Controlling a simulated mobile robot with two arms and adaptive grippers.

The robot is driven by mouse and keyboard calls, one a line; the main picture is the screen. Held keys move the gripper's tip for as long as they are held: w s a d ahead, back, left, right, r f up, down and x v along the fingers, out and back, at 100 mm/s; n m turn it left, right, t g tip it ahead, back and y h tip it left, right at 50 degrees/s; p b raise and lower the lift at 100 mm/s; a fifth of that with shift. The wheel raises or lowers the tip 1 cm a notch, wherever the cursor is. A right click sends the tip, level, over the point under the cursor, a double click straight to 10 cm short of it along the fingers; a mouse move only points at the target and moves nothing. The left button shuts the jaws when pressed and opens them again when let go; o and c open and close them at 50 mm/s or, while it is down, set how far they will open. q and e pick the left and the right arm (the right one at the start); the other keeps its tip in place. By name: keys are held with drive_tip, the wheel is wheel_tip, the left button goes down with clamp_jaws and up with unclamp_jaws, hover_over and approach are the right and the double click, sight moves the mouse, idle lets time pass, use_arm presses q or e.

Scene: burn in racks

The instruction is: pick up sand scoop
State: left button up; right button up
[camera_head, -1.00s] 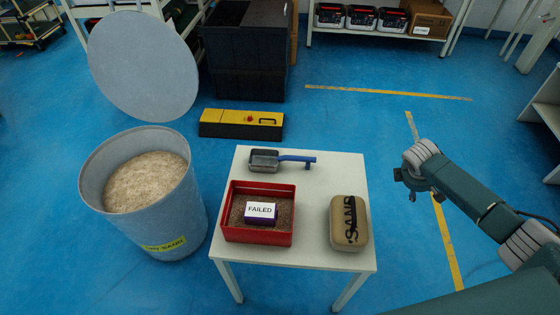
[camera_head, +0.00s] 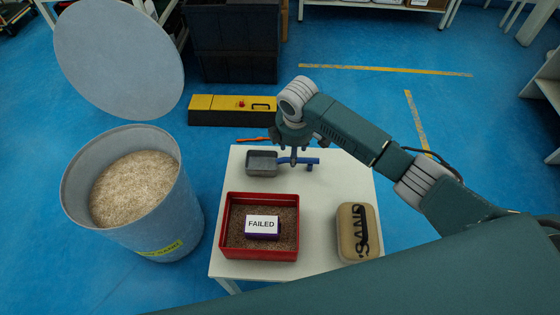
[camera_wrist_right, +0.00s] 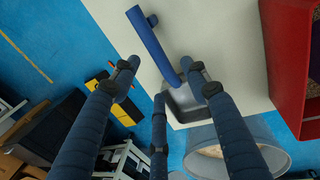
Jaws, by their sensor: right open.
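The sand scoop has a grey metal pan (camera_head: 262,163) and a blue handle (camera_head: 308,161). It lies near the far edge of the white table (camera_head: 318,235). My right gripper (camera_head: 293,160) is above the scoop's handle, close to the pan, with its fingers pointing down. In the right wrist view my right gripper (camera_wrist_right: 160,75) is open, and the blue handle (camera_wrist_right: 152,42) runs in the space between and beyond its fingers. The grey pan (camera_wrist_right: 185,100) shows there behind one finger. I cannot tell whether a finger touches the handle. My left gripper is not in view.
A red tray (camera_head: 260,254) with brown granules and a box labelled FAILED (camera_head: 262,227) stands in front of the scoop. A tan sand bag (camera_head: 357,232) lies at right. A grey sand bin (camera_head: 160,232) stands left of the table. A yellow-black case (camera_head: 228,104) is behind.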

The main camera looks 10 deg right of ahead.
drive_tip(key=shift+w+f, duration=0.15)
drive_tip(key=shift+f, duration=0.3)
drive_tip(key=shift+w+f, duration=0.1)
drive_tip(key=shift+f, duration=0.25)
drive_tip(key=f, duration=0.4)
drive_tip(key=shift+w+d+f, duration=0.15)
drive_tip(key=shift+w+d, duration=0.1)
drive_tip(key=shift+w, duration=0.05)
drive_tip(key=shift+w+f, duration=0.1)
drive_tip(key=shift+f, duration=0.1)
drive_tip(key=c, duration=0.7)
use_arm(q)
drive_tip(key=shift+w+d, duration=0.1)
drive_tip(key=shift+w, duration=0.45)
use_arm(e)
clamp_jaws()
